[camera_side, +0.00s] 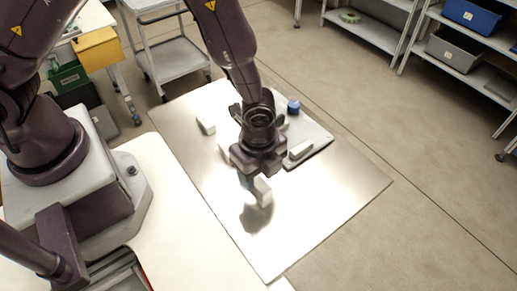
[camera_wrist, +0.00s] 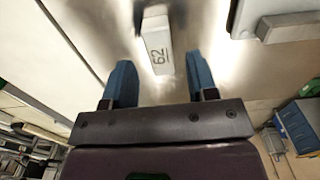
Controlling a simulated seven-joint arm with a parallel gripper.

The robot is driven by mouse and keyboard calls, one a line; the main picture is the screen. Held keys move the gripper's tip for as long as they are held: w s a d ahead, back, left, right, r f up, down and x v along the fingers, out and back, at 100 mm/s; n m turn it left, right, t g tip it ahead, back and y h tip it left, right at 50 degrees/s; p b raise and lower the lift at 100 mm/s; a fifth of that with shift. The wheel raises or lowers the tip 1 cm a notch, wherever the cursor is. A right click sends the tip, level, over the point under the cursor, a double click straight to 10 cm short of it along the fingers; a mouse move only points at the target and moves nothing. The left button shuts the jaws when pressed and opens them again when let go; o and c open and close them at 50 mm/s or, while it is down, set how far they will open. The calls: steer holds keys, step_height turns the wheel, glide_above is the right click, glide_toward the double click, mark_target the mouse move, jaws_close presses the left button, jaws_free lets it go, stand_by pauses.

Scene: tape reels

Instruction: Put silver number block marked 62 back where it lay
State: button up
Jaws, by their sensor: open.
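The silver block marked 62 (camera_wrist: 157,42) shows in the wrist view, its number facing the camera. It lies between the lines of my two blue fingers, with a gap on each side. In the side view the block (camera_side: 263,193) is just below my gripper (camera_side: 250,184), over the shiny metal sheet (camera_side: 335,205). My gripper (camera_wrist: 161,82) is open, pointing down, with nothing clamped. Whether the block touches the sheet is hard to tell; a dark shadow or reflection lies beside it.
A pale block (camera_side: 207,126) lies at the sheet's left edge. Another pale block (camera_side: 301,150) lies on a grey plate (camera_side: 321,138), with a blue round item (camera_side: 293,106) nearby. The sheet's front and right are clear. Shelves and a trolley (camera_side: 176,62) stand beyond.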

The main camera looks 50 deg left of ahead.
step_height(320, 180, up, 9)
step_height(320, 180, up, 13)
steer(key=n+t, duration=0.2)
steer(key=n, duration=0.5)
glide_above(258, 181)
steer(key=a, duration=0.8)
steer(key=s+a+r+n+t, duration=0.3)
steer(key=s+a+r+n, duration=0.5)
steer(key=s+r+n, duration=0.2)
steer(key=shift+s+n+t, duration=0.3)
steer(key=shift+s+n, duration=0.05)
steer(key=shift+n, duration=0.05)
